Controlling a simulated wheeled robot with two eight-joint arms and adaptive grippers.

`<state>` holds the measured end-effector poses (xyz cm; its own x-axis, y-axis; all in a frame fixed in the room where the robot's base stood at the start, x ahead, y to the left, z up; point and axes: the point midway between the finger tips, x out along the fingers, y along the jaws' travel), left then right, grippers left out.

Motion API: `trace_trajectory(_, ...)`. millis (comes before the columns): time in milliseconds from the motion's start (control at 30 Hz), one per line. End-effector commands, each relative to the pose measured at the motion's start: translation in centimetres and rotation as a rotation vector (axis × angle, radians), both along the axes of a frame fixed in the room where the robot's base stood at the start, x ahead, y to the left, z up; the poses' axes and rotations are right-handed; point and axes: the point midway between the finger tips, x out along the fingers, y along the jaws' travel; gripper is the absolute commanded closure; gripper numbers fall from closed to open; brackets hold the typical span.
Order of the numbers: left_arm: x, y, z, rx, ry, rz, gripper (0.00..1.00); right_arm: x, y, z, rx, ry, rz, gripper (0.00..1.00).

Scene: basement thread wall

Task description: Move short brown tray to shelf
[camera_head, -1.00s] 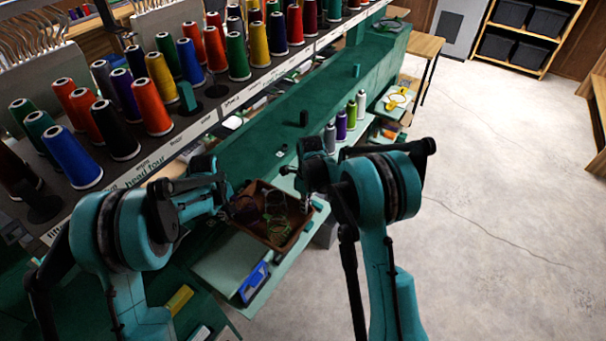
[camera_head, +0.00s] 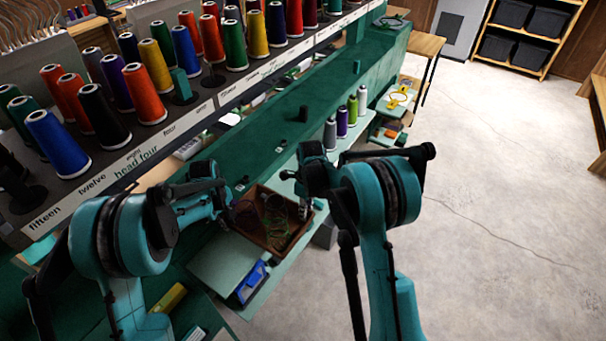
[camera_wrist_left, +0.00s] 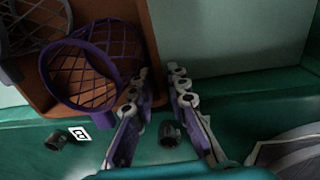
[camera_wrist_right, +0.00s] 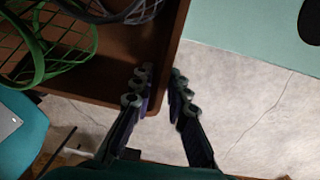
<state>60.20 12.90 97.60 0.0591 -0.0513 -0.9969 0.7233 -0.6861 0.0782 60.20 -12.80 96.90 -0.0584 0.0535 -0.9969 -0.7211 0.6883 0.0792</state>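The short brown tray (camera_head: 256,237) is a shallow brown box on a pale teal surface, with mesh baskets inside. My left gripper (camera_head: 232,203) is at its left end; in the left wrist view its open fingers (camera_wrist_left: 159,72) straddle the tray's wall (camera_wrist_left: 150,35), with a gap outside the wall. My right gripper (camera_head: 307,200) is at the right end; in the right wrist view its parted fingers (camera_wrist_right: 160,73) are either side of the tray's wall (camera_wrist_right: 168,40). Contact there is hard to see. A purple basket (camera_wrist_left: 85,75) and a green basket (camera_wrist_right: 40,50) lie inside.
A rack with thread spools (camera_head: 145,92) runs along the left above a long green machine bed (camera_head: 265,130). A blue box (camera_head: 251,284) is just in front of the tray. Shelving with black bins (camera_head: 548,20) stands far right. The concrete floor (camera_head: 490,180) is open.

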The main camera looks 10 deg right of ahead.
Motion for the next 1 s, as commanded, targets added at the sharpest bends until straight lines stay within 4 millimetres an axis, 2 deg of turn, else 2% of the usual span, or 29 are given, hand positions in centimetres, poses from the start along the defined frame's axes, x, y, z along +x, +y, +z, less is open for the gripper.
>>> trace_trajectory(300,0.0,-0.1,0.2,-0.001,0.000,-0.001,0.74,0.0,0.1,0.2,0.001,0.000,0.001,0.74)
trace_trajectory(433,-0.1,0.0,1.3,-0.001,0.000,-0.001,0.74,0.0,0.1,0.2,0.001,0.000,0.001,0.74)
trace_trajectory(800,-0.6,0.4,8.9,-0.001,0.000,0.000,0.74,0.0,0.1,0.2,0.001,0.000,0.001,0.74)
trace_trajectory(1000,-0.7,0.6,11.5,-0.001,0.000,0.000,0.74,0.0,0.1,0.1,0.001,0.000,0.001,0.74)
